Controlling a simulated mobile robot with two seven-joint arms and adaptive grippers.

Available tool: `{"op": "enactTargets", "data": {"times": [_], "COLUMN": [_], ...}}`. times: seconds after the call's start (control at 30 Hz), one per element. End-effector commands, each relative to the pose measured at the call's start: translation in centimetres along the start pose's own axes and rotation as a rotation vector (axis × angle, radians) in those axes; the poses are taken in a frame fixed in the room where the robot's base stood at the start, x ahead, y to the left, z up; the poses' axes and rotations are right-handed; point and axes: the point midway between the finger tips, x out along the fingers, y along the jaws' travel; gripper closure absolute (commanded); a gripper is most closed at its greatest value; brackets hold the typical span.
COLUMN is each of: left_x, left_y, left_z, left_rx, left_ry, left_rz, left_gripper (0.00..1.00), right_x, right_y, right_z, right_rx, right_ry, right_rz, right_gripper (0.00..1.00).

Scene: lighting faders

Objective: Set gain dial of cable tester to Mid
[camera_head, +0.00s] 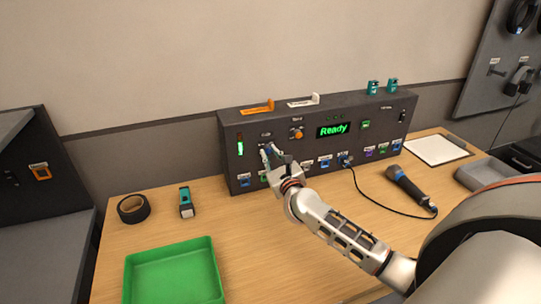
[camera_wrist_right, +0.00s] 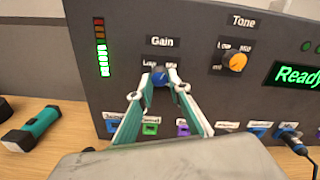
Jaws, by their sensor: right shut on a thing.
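The cable tester (camera_head: 350,151) is a dark upright panel at the back of the table. Its blue gain dial (camera_wrist_right: 159,77) sits under the "Gain" label in the right wrist view, with "Low" and "Mid" marks just above it. My right gripper (camera_wrist_right: 160,82) is shut on the gain dial, one finger on each side. The right gripper (camera_head: 271,154) also shows at the panel's left part in the head view, where it hides most of the dial. The dial's pointer is too small to read. My left gripper is in neither view.
The orange tone dial (camera_wrist_right: 235,62) is right of the gain dial. The display (camera_head: 333,129) reads "Ready". A row of coloured ports lines the panel's lower edge. A green tray (camera_head: 128,277), black tape roll (camera_head: 133,208), teal-black tool (camera_head: 186,202) and microphone (camera_head: 409,189) lie on the table.

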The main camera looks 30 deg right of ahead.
Motion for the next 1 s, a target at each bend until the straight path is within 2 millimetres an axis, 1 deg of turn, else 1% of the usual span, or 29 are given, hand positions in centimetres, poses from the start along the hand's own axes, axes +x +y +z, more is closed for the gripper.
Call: {"op": "enactTargets", "data": {"times": [0.2,0.43,0.67,1.0], "left_x": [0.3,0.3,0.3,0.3], "left_y": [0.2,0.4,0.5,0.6], "left_z": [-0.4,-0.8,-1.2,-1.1], "left_rx": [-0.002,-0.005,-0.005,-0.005], "left_ry": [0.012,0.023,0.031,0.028], "left_rz": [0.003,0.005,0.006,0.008], "left_gripper": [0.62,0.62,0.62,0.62], "right_x": [0.0,0.0,0.0,0.0], "right_y": [0.1,0.1,0.1,0.1], "right_z": [-0.1,-0.1,0.0,0.0], "right_rx": [0.154,0.254,0.295,0.3], "right_ry": [0.002,0.001,0.001,0.001], "right_rz": [-0.001,0.0,0.0,0.0], "right_gripper": [1.0,1.0,1.0,1.0]}}
